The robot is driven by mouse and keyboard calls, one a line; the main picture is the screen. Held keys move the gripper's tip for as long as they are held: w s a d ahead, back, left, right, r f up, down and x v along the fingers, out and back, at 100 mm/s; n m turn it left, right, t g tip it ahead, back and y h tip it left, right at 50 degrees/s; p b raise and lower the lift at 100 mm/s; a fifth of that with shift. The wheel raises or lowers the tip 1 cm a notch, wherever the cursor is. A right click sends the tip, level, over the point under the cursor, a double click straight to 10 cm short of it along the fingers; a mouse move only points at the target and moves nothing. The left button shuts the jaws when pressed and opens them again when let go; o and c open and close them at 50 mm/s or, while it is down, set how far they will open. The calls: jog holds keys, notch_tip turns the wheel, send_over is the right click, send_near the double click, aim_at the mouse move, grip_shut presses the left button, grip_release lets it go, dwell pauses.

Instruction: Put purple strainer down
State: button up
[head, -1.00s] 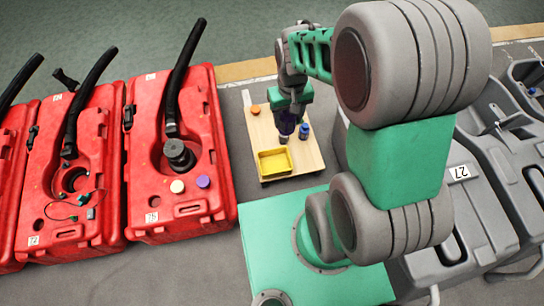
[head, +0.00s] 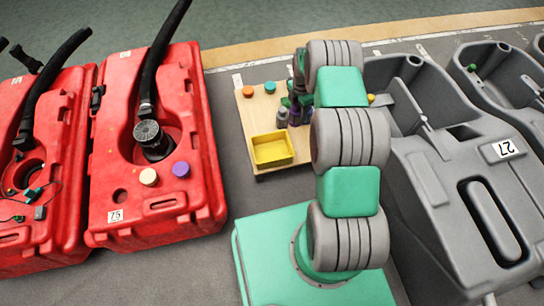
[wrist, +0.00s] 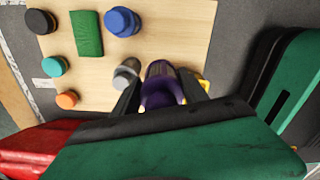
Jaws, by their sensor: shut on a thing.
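The purple strainer (wrist: 160,92) is held between the two dark fingers of my gripper (wrist: 161,82) in the wrist view. My gripper is shut on it, over the wooden board (wrist: 170,25). I cannot tell whether the strainer's lower end touches the board. A grey cylinder (wrist: 126,72) stands just left of the strainer, close to the left finger. In the head view my arm hides most of the gripper. A little purple shows beside the arm, over the right part of the board (head: 254,116).
A yellow tray (head: 272,149) sits at the board's near end. Orange (head: 249,91) and teal (head: 270,87) caps, a blue cap (wrist: 122,21) and a green block (wrist: 86,33) are on the board. Red tanks (head: 150,205) stand left, grey tanks (head: 440,150) right.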

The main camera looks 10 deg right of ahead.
jog(key=s+a+f+b, duration=0.1)
jog(key=s+a+f, duration=0.1)
jog(key=a+f, duration=0.2)
jog(key=s+a+f+b, duration=0.2)
jog(key=a+f, duration=0.2)
jog(key=s+a+f+b, duration=0.1)
jog(key=a+f+b, duration=0.1)
jog(key=a+f, duration=0.2)
jog(key=shift+s+f, duration=0.35)
jog(key=shift+s, duration=0.05)
jog(key=shift+r, duration=0.15)
jog(key=o, duration=1.6)
jog(key=shift+c, duration=0.2)
